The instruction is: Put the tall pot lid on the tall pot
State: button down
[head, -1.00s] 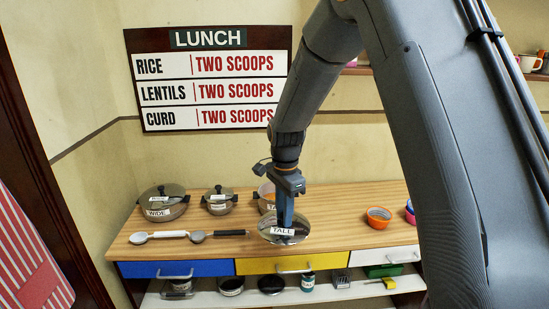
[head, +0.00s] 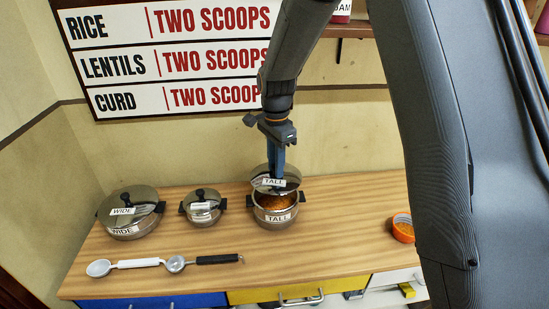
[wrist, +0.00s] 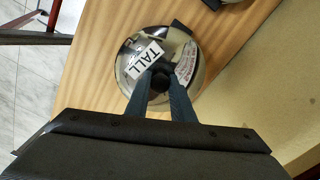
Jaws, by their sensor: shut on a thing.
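The tall pot (head: 276,215) is a steel pot labelled TALL, with orange-brown food inside, standing on the wooden counter. The tall pot lid (head: 288,177) is a shiny round lid with a TALL label. My gripper (head: 275,172) is shut on the lid's knob and holds it over the back part of the pot's opening. The front of the opening shows uncovered. In the wrist view, my gripper (wrist: 162,80) grips the dark knob of the lid (wrist: 189,52). The lid hides most of the pot there. I cannot tell whether lid and rim touch.
A wide lidded pot (head: 128,226) and a small lidded pot (head: 203,212) stand to the left. An orange bowl (head: 403,231) is at the right. Drawers (head: 290,290) are below the counter (head: 330,240).

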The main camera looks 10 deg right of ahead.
aim_at(276, 182)
jog(key=shift+s+f+b, duration=0.1)
jog(key=shift+f+b, duration=1.85)
jog(key=shift+f, duration=0.9)
jog(key=shift+p, duration=0.45)
jog(key=shift+f, duration=0.65)
jog(key=c, duration=1.8)
grip_release()
jog(key=shift+r, duration=0.1)
jog(key=shift+r+p, duration=3.45)
jog(key=shift+r, duration=2.05)
